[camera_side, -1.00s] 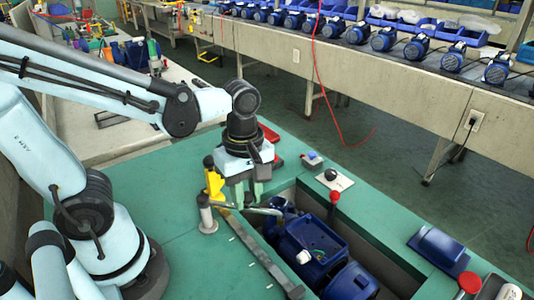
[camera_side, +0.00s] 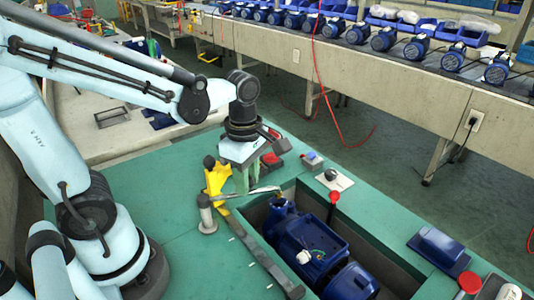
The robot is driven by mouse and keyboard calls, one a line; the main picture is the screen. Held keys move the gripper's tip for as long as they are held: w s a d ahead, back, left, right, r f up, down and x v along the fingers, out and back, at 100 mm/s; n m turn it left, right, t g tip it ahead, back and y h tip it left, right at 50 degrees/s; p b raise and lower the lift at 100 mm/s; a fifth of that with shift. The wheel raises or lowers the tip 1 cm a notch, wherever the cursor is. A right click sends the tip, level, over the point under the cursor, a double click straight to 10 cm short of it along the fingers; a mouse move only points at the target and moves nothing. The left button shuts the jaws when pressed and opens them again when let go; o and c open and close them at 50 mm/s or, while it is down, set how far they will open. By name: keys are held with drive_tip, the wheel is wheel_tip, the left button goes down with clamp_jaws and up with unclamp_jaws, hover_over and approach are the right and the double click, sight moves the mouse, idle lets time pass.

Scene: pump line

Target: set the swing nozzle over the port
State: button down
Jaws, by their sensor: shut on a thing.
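The swing nozzle is a thin silvery arm (camera_side: 264,190) on a short grey post (camera_side: 207,214) with a dark cap. It reaches right from the post toward the pit, its tip near the port.
A yellow bracket with a black knob (camera_side: 214,177) stands close left of my gripper. A red-topped post (camera_side: 334,197) stands at the pit's back edge. A grey bar (camera_side: 262,258) runs along the pit's left edge. The green bench top (camera_side: 180,250) is clear in front.

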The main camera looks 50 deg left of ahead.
drive_tip(key=shift+a, duration=0.15)
drive_tip(key=c, duration=0.9)
unclamp_jaws()
drive_tip(key=shift+o, duration=0.2)
drive_tip(key=shift+r, duration=0.15)
wheel_tip(320, 180, up, 12)
